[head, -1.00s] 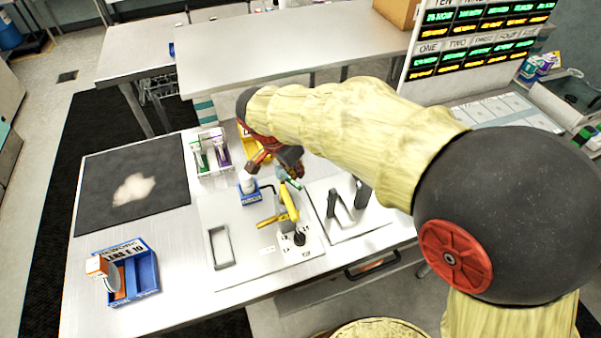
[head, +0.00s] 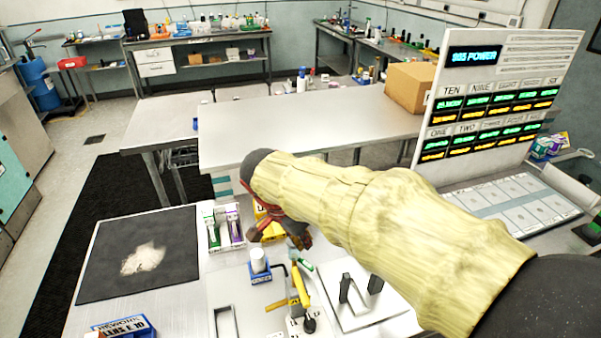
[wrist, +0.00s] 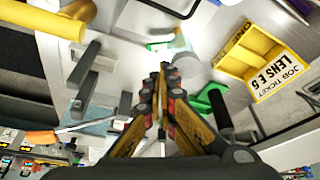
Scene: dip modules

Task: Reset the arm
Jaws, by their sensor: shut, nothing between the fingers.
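My arm, in a yellowish sleeve, reaches from the lower right across the head view. My gripper (head: 300,240) is above the back of the workbench (head: 185,298), partly hidden by my own wrist. In the wrist view my gripper (wrist: 162,75) has its two fingers together, pointing away from the camera, with nothing held between them.
A white bottle in a blue holder (head: 259,265), a yellow-handled tool (head: 300,285) and a rack with green and purple items (head: 224,228) stand near my gripper. A black mat (head: 140,255) lies left. A blue bin (head: 125,328) is at the front. A status board (head: 500,95) stands right.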

